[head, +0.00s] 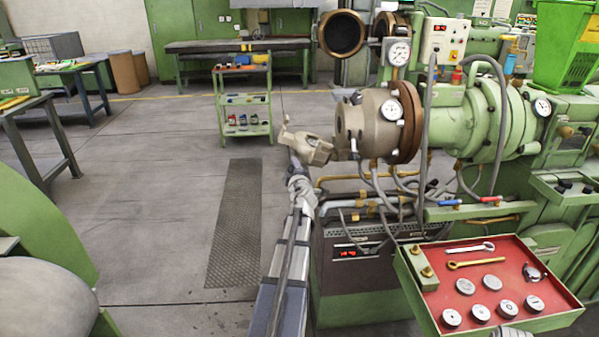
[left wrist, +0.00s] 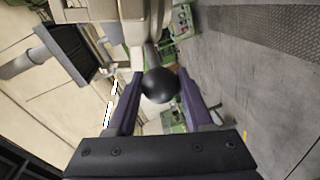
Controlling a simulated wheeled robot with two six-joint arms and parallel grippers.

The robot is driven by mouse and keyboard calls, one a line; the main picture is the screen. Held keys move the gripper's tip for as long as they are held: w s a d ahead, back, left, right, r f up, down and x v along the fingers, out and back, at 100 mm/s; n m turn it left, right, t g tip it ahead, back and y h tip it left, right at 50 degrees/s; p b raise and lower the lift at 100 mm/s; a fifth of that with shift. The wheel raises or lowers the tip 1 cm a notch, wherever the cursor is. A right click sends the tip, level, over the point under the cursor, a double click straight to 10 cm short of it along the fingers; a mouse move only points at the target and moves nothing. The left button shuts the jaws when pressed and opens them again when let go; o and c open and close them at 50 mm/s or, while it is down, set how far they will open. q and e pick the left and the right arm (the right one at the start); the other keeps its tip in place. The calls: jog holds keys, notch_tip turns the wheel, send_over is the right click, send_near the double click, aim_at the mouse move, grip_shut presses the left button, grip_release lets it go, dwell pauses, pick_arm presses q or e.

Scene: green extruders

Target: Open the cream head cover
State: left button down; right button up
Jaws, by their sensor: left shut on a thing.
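The cream head cover (head: 312,150) is at the left of the cream extruder head (head: 385,115), whose front face is partly visible beside it. My left gripper (head: 298,180) is just below the cover, at the end of my arm reaching up from below. In the left wrist view, its two fingers (left wrist: 160,90) are shut on a black ball knob (left wrist: 160,86), with cream metal (left wrist: 130,28) right behind it. The knob is hidden in the head view. I cannot tell exactly how far the cover stands from the head face. My right gripper is not clearly seen.
A red tray (head: 475,268) with tools and round discs stands at the lower right. Hoses and a cabinet with a red display (head: 350,253) are below the head. A green shelf trolley (head: 243,100) stands behind. The floor left of the cover is clear, with a dark mat (head: 235,220).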

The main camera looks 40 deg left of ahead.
pick_arm(q)
jog(key=shift+w+f+n+t+h+b, duration=0.15)
jog(key=shift+f+n+b, duration=0.55)
jog(key=shift+f+b, duration=0.65)
jog(key=shift+f+n+t+h+b, duration=0.15)
jog(key=shift+f+n+b, duration=0.55)
jog(key=shift+f+b, duration=0.6)
jog(key=shift+f, duration=0.25)
jog(key=shift+c, duration=1.5)
grip_release()
jog(key=shift+d, duration=0.1)
jog(key=p+v, duration=0.1)
jog(key=v, duration=0.6)
jog(key=shift+s+d+p, duration=0.25)
jog(key=shift+s+p, duration=0.05)
jog(key=shift+p, duration=0.05)
